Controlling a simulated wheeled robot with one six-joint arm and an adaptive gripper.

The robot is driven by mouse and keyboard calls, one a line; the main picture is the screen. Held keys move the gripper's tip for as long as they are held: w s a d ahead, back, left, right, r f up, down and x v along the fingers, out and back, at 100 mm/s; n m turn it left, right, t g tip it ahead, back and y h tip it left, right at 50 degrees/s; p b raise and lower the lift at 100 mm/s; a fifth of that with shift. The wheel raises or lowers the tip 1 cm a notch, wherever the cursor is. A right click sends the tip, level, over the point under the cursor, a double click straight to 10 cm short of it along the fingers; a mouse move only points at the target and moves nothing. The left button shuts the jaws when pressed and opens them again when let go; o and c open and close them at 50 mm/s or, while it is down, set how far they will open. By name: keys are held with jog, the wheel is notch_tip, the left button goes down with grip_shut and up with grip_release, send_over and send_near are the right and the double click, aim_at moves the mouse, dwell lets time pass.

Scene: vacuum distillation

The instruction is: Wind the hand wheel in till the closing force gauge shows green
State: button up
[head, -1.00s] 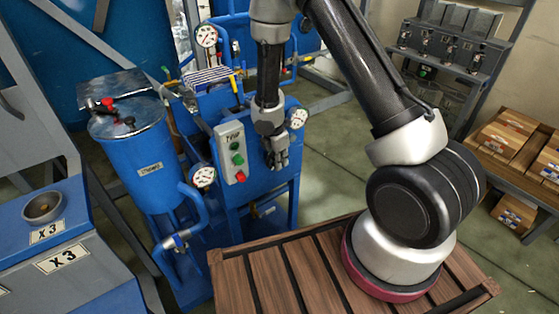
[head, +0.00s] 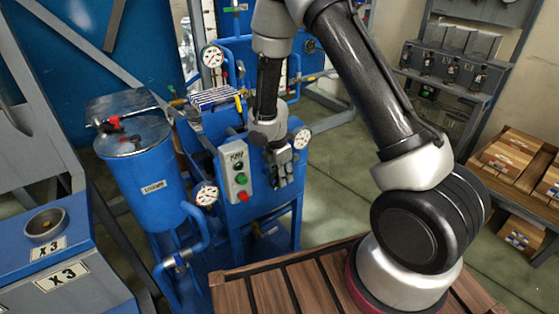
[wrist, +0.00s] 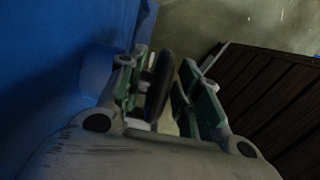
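My gripper (head: 284,170) hangs in front of the blue machine (head: 272,207), right of its grey button box. In the wrist view my gripper (wrist: 168,88) has its green-padded fingers apart, with a dark round wheel (wrist: 158,85) between them, seen nearly edge-on. A narrow gap shows between the wheel and the right finger; contact on the left is unclear. In the head view my gripper hides the wheel. White dial gauges show at the machine's right edge (head: 301,138), lower left (head: 206,194) and upper left (head: 212,56). Their readings are too small to tell.
The button box (head: 236,172) sits close left of my gripper. A blue cylindrical tank (head: 148,175) stands further left. A slatted wooden surface (head: 265,290) lies in front, below my arm. Open floor (head: 340,165) lies right of the machine.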

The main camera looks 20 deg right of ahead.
aim_at(276, 172)
jog(key=r, duration=0.3)
jog(key=a+r, duration=0.1)
jog(key=r, duration=0.5)
jog(key=shift+s+a, duration=0.15)
jog(key=shift+s, duration=0.05)
jog(key=f, duration=0.1)
jog(key=f+h, duration=0.2)
jog(key=shift+s+a+f+t, duration=0.1)
jog(key=shift+s+a+t, duration=0.15)
jog(key=shift+a+t, duration=0.05)
jog(key=shift+a+f+h, duration=0.2)
jog(key=shift+f+h, duration=0.2)
jog(key=shift+f, duration=0.2)
jog(key=x, duration=0.7)
jog(key=shift+w+f, duration=0.2)
jog(key=shift+c, duration=0.2)
grip_shut()
